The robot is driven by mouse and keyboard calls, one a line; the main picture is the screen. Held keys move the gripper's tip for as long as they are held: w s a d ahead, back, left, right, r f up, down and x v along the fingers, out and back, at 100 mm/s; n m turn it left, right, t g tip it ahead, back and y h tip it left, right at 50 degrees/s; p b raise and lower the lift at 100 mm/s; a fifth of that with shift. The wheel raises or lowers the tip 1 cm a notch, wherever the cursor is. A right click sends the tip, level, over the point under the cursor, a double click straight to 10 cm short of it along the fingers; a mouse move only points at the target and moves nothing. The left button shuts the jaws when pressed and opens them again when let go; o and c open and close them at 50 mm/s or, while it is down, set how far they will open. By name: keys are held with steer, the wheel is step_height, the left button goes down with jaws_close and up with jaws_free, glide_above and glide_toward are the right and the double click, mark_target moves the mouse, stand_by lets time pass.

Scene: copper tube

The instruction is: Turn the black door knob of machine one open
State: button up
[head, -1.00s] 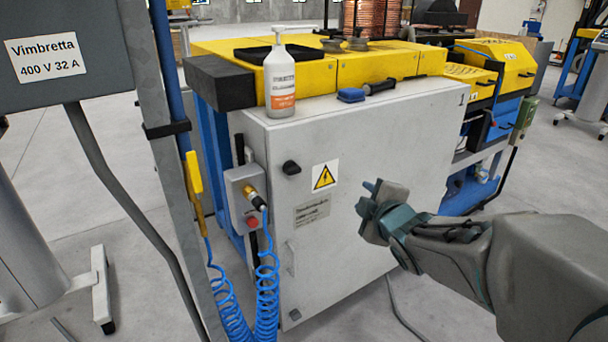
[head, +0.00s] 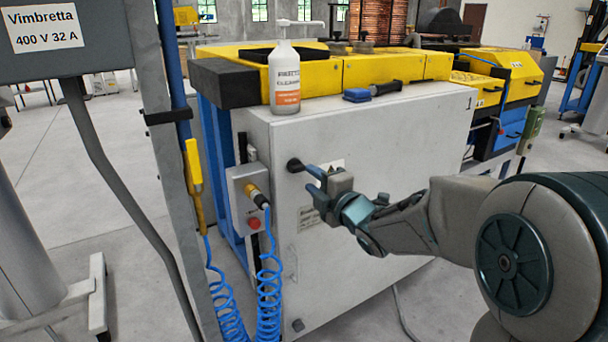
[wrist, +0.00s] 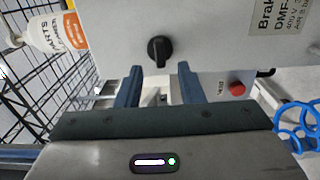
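The black door knob (head: 294,165) sits on the upper left of the grey cabinet door (head: 400,150) of machine one, marked "1". In the wrist view the round knob (wrist: 160,50), with its raised grip bar, lies just beyond and between my fingertips. My gripper (head: 311,180) is in front of the door, close to the knob on its right side in the head view. In the wrist view the two blue fingers of my gripper (wrist: 159,72) are apart with nothing between them. The door looks shut. My gripper partly covers the warning label.
A grey box with a red button (head: 249,200) and coiled blue hoses (head: 268,285) is left of the door. A grey post (head: 165,170) rises at left.

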mark_target(300, 170)
steer(key=x, duration=0.4)
steer(key=shift+w+a, duration=0.25)
steer(key=shift+w, duration=0.1)
jaws_close()
